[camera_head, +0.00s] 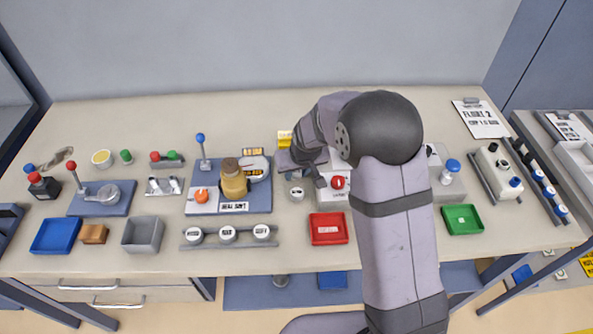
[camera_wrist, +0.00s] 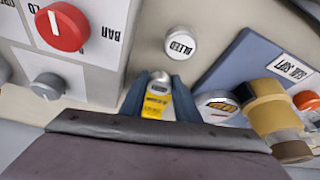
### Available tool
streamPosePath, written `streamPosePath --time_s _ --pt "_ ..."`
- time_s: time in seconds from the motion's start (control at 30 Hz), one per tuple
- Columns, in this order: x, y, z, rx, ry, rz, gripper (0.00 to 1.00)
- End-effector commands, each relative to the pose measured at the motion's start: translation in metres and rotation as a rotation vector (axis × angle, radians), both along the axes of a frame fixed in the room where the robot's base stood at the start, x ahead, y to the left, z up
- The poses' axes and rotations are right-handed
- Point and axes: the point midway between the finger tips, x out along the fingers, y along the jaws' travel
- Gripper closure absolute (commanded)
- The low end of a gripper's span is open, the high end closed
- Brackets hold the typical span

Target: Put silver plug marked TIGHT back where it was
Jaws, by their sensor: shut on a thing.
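My gripper (camera_head: 301,174) is left of the box with the red knob, and it also shows in the wrist view (camera_wrist: 159,86). Its two dark fingers are shut on a small silver round plug (camera_wrist: 158,77); its marking is too small to read. In the head view my arm and gripper hide the plug. A round white-topped cap (camera_wrist: 182,43) with dark lettering stands apart from the fingers; in the head view it is on the table (camera_head: 296,193) just in front of my gripper. I cannot read TIGHT on anything.
The box with a red knob (camera_wrist: 62,27) and a grey knob (camera_wrist: 48,86) stands close by. On the other side is a blue board (camera_head: 202,206) with an amber bottle (camera_head: 233,180). A red tray (camera_head: 328,229) and a rack of round caps (camera_head: 228,235) are nearer the front.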

Motion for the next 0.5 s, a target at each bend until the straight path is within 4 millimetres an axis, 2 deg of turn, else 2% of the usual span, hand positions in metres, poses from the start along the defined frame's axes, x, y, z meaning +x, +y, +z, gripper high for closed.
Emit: streamPosePath --time_s 0.43,0.47,0.5 --pt "0.0003 0.0001 -0.0066 0.0 -0.002 0.0 0.86" --pt "0.0002 0.0001 -0.0066 0.0 -0.001 0.0 0.69" --pt "0.0003 0.0001 -0.0057 0.0 -0.001 0.0 0.59"
